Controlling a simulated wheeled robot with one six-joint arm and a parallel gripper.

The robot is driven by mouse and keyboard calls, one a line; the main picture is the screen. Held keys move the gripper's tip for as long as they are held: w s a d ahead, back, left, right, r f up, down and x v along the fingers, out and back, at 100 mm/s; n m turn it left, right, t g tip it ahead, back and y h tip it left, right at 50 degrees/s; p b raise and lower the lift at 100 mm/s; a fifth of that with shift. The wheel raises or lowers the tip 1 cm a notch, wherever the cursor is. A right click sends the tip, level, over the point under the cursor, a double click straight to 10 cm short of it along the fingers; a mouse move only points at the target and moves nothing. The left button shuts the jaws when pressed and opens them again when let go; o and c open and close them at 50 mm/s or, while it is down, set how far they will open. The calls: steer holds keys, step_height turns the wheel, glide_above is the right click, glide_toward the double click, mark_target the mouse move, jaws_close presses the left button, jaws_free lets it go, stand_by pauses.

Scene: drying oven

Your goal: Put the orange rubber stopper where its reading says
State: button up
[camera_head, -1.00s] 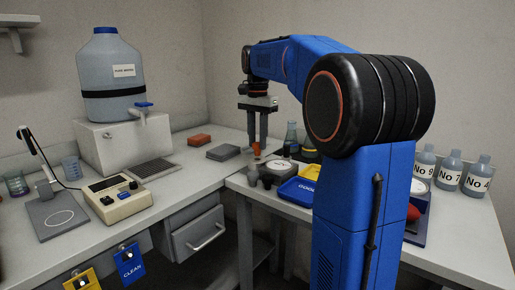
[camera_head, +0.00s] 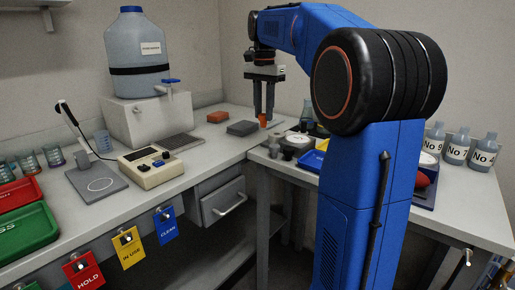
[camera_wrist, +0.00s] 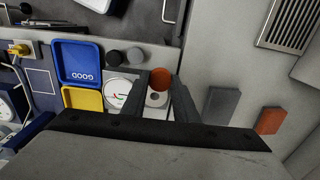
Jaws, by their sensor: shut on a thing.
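The orange rubber stopper (camera_head: 263,120) is held between the fingertips of my gripper (camera_head: 264,114), above the work surface near the corner where the two benches meet. In the wrist view the stopper (camera_wrist: 161,78) sits between the two dark fingers of my gripper (camera_wrist: 160,82). A round white dial gauge (camera_wrist: 118,92) with coloured marks is left of the fingers; its reading is too small to make out. A light plate with a dark hole (camera_wrist: 156,97) shows between the fingers. The blue tray marked GOOD (camera_wrist: 80,62) and a yellow tray (camera_wrist: 82,98) lie further left.
A grey block (camera_head: 242,128) and an orange-red block (camera_head: 218,116) lie near the gripper. Red HOLD (camera_head: 83,272), yellow IN USE (camera_head: 129,249) and blue CLEAN (camera_head: 166,226) tags hang on the left bench front. Red (camera_head: 18,192) and green (camera_head: 27,232) trays sit far left.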

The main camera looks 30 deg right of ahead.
mark_target(263, 115)
step_height(263, 115, down, 9)
steer(key=shift+f, duration=0.1)
stand_by(0.4)
steer(key=shift+f, duration=0.1)
steer(key=o, duration=0.8)
step_height(263, 115, up, 12)
steer(key=shift+r, duration=0.2)
